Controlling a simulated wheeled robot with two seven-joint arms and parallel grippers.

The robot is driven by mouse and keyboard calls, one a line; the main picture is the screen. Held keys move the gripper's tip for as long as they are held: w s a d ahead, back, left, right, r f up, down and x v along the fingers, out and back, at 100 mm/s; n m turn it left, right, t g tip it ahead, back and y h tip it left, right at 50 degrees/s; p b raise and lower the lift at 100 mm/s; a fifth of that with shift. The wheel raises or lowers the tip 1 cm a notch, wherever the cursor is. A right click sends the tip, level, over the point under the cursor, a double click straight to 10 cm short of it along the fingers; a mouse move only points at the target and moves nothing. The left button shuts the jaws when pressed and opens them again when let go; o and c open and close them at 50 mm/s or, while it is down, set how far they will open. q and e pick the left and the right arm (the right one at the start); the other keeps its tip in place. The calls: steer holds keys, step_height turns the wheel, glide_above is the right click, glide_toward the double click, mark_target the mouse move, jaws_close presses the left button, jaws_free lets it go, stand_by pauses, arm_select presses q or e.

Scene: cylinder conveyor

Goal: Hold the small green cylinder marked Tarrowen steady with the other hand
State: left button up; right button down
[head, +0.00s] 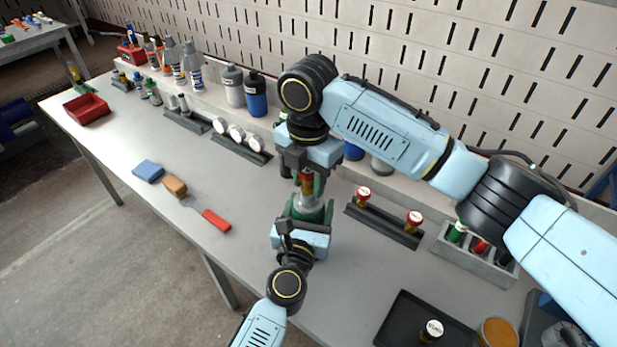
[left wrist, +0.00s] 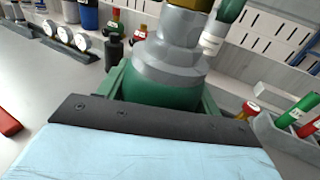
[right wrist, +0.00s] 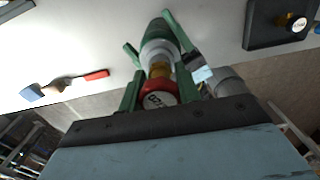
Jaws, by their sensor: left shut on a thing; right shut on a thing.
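A small green cylinder with a grey shoulder (head: 308,201) stands upright mid-bench, and fills the middle of the left wrist view (left wrist: 160,90). Its name marking is not readable. My left gripper (head: 305,217) is shut on its green body from the front. A brass valve with a red cap (head: 307,182) sits at the cylinder's top; its lettered cap faces the right wrist camera (right wrist: 158,101). My right gripper (head: 309,178) comes from above and is shut on this valve, with a green finger at each side. Whether the valve is fully seated is hidden.
Right of the cylinder stand a rack (head: 384,228) with two red-capped valves and a grey holder (head: 462,268) with coloured cylinders. A black tray (head: 400,325) holds a white-topped valve. A gauge rack (head: 238,149) is behind left. A brush (head: 215,220) and blue sponge (head: 148,170) lie left.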

steer(key=c, duration=0.9)
jaws_free()
step_height(320, 180, up, 12)
arm_select(q)
steer(key=o, duration=1.2)
steer(key=shift+c, duration=0.2)
